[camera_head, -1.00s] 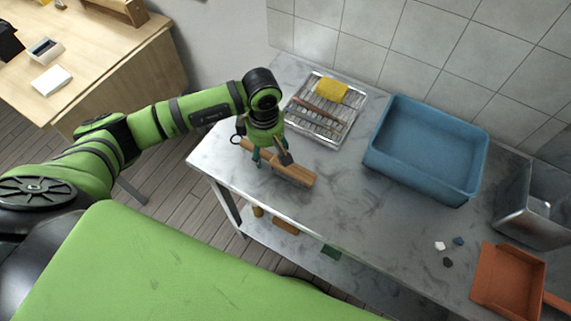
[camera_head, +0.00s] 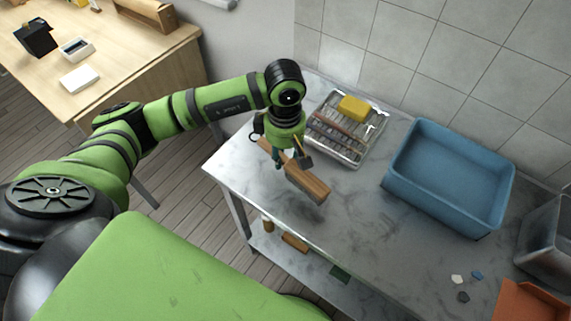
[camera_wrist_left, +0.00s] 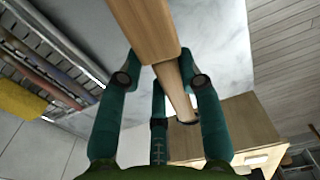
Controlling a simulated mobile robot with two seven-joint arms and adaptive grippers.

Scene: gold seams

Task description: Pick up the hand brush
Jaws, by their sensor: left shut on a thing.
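The hand brush (camera_head: 307,184) has a wooden block and handle and is over the left front part of the marble-topped counter (camera_head: 360,235). My left gripper (camera_head: 290,161) is shut on its handle, close to the block. The brush appears slightly above the counter, with a dark shadow under it. In the left wrist view, the teal fingers of the gripper (camera_wrist_left: 160,78) are on both sides of the brush (camera_wrist_left: 147,30), where the handle meets the block. The bristles are hidden there. My right gripper is not in view.
A metal rack (camera_head: 345,148) with a yellow sponge (camera_head: 354,107) lies behind the gripper. A blue tub (camera_head: 440,222) stands to the right. Small shards (camera_head: 457,279) and an orange dustpan (camera_head: 530,303) are at the lower right. The counter's front middle is clear.

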